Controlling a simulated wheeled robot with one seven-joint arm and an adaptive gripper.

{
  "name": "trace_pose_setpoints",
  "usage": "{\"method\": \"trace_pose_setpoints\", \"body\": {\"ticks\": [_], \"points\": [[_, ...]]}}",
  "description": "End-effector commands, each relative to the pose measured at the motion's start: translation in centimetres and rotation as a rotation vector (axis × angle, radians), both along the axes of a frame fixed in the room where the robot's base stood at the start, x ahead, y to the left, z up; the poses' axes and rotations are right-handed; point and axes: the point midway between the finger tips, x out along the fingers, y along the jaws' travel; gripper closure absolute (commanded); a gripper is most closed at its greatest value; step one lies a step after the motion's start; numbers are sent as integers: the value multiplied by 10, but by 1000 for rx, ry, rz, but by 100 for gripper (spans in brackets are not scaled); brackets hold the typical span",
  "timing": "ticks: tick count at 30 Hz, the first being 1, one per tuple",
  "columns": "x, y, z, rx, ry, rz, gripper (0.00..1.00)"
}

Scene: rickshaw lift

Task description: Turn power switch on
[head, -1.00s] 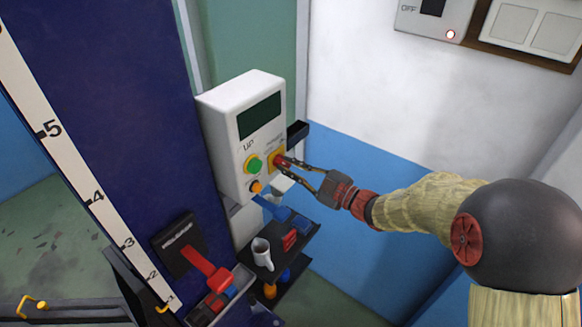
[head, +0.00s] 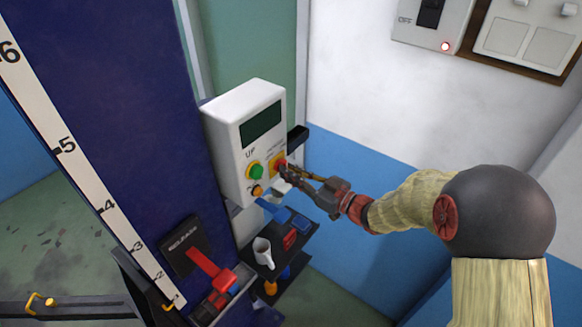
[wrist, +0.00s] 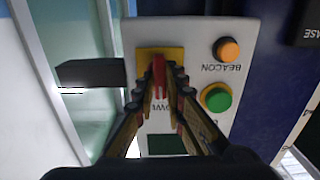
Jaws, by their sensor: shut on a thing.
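The white control box (head: 232,128) is mounted by the blue column and has a dark screen. The power switch (head: 279,160) is a red knob on a yellow plate at the box's right side. My gripper (head: 286,172) is at the switch with its fingers closed together. In the wrist view the fingers of my gripper (wrist: 160,82) pinch the red knob of the power switch (wrist: 158,66), and the yellow plate shows around it. The fingers hide part of the knob and its label, so its turn angle is hard to tell.
A green button (head: 256,171) marked UP and an orange beacon button (head: 257,191) sit left of the switch. A dark block (head: 298,138) juts from the box's right side. Below is a shelf with a white mug (head: 262,250). A wall panel marked OFF (head: 429,20) shows a lit red lamp.

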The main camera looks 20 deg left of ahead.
Motion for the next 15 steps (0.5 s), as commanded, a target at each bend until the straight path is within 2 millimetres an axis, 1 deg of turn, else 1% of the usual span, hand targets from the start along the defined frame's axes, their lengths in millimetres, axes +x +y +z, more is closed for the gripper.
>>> {"method": "trace_pose_setpoints", "body": {"ticks": [1, 15], "points": [[0, 0, 2, 16, 41, -1, 100], [0, 0, 2, 179, 435, -1, 100]]}}
